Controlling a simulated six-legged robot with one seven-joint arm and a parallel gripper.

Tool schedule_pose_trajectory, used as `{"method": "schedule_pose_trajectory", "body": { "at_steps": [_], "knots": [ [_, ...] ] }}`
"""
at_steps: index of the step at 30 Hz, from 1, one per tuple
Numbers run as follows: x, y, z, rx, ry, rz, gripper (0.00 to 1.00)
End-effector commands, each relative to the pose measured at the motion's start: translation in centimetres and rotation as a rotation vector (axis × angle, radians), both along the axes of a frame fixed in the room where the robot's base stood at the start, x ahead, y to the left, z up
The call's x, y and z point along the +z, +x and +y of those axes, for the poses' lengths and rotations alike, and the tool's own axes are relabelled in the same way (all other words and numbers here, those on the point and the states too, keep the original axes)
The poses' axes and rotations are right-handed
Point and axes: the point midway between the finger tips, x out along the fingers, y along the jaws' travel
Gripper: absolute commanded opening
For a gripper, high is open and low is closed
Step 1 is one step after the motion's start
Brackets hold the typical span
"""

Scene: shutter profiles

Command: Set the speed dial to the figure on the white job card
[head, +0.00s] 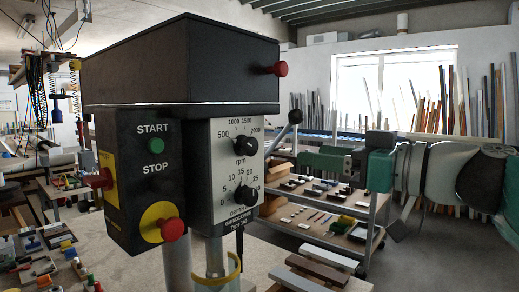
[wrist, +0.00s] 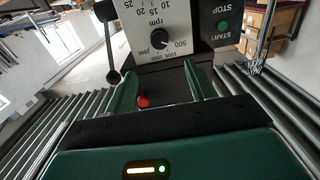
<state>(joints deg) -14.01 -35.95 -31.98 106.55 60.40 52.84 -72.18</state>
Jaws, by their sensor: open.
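The speed dial (head: 246,145) is a black knob marked rpm on the white panel (head: 222,198) of a dark machine. Its scale reads 500, 1000, 1500 and 2000; its pointer appears to lie near the 500 side, but I cannot read it exactly. The wrist view shows the speed dial (wrist: 158,40) upside down, beyond my fingers. My gripper (head: 303,157) is open and empty, to the right of the panel and apart from the dial. Its two green fingers (wrist: 157,80) show in the wrist view. I cannot make out a white job card in either view.
A depth dial (head: 245,195) sits below the speed dial. A ball-ended lever (head: 295,117) sticks out right of the panel, near my fingers. The green start button (head: 156,146) and red knobs (head: 172,229) are on the left. A loaded trolley (head: 325,205) stands behind.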

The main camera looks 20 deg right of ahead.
Motion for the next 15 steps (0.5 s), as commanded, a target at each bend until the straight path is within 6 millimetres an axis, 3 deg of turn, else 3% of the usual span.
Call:
{"method": "schedule_pose_trajectory", "body": {
  "at_steps": [5, 15],
  "knots": [
    [-0.1, 1.8, 1.3, -0.004, -0.002, 0.003, 0.55],
    [-0.2, 7.4, 5.1, -0.005, -0.003, 0.006, 0.55]
  ]
}}
